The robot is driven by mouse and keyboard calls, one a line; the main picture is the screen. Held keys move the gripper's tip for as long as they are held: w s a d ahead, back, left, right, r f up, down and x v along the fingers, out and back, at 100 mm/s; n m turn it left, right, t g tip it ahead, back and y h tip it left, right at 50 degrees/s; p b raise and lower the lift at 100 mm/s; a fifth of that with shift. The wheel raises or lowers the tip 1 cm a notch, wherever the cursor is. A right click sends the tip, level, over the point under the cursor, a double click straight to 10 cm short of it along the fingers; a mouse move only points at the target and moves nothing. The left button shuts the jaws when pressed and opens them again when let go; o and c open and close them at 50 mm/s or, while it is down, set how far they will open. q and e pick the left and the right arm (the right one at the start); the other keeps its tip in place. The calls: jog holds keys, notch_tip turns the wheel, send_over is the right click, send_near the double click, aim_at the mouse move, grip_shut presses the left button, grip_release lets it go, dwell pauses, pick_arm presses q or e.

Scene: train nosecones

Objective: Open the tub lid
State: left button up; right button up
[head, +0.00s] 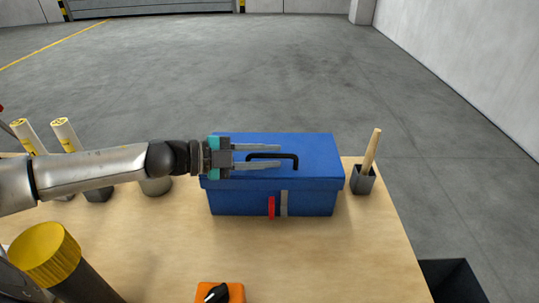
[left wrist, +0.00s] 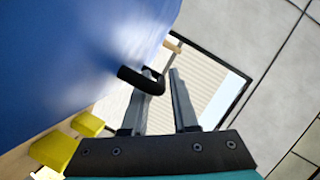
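The blue tub (head: 240,203) stands on the wooden table with its blue lid (head: 315,150) shut. A black handle (head: 297,163) is on top of the lid; it also shows in the left wrist view (left wrist: 130,76). A red latch piece (head: 271,208) and a grey strip (head: 284,203) are on the tub's front. My left gripper (head: 279,156) is open, reaching in from the left over the lid. Its fingers (left wrist: 160,88) are apart at the handle, with the handle's bar appearing between them in the head view. Contact cannot be told. My right gripper is out of view.
A dark pot with a wooden stick (head: 371,150) stands right of the tub. An orange box with a black knob (head: 234,291) and a yellow-capped cylinder (head: 45,255) are in front. A grey cup (head: 156,186) stands left. A black bin (head: 455,280) is beyond the table's right edge.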

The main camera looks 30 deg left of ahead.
pick_arm(q)
jog(key=shift+w+d, duration=0.2)
jog(key=shift+c, duration=0.3)
grip_shut()
jog(key=shift+f, duration=0.1)
dwell(1.1)
